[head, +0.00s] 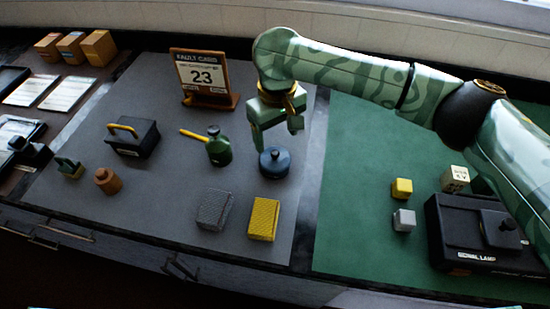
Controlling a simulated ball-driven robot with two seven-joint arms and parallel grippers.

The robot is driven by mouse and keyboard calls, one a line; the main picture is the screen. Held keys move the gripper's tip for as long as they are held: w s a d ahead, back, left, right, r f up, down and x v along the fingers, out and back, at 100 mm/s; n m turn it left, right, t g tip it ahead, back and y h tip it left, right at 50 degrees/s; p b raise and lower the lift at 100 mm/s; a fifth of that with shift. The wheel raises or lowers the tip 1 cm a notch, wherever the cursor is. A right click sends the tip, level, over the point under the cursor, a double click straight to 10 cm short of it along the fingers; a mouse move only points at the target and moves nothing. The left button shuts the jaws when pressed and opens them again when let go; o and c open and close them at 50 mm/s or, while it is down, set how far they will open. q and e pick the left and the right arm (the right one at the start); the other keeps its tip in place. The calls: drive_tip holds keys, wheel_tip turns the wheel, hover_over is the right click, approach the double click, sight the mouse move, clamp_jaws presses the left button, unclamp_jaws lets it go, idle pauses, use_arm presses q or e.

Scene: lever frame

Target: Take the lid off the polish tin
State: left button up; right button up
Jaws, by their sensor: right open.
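The polish tin (275,164) is a round, dark blue tin on the grey mat, with a lid (273,155) that has a small knob on top. The lid sits on the tin. My right gripper (277,138) is above the tin, pointing down, with its fingers apart and nothing between them. Its arm comes in from the right. I cannot tell exactly how far the fingertips are from the knob. My left gripper does not show.
A green oil can (218,148) with a yellow spout stands left of the tin. A yellow block (264,219) and a grey mesh block (214,210) lie in front. A fault card stand (204,79) is behind. A black signal lamp box (470,240) stands on the green mat.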

sight(275, 153)
drive_tip(key=shift+s+f, duration=0.15)
drive_tip(key=shift+f, duration=0.25)
drive_tip(key=f+b, duration=0.1)
drive_tip(key=f, duration=0.1)
drive_tip(key=f+b, duration=0.2)
drive_tip(key=shift+s+a+f, duration=0.1)
drive_tip(key=shift+a+f, duration=0.1)
drive_tip(key=shift+f, duration=0.1)
drive_tip(key=shift+r, duration=0.15)
drive_tip(key=shift+s, duration=0.1)
clamp_jaws()
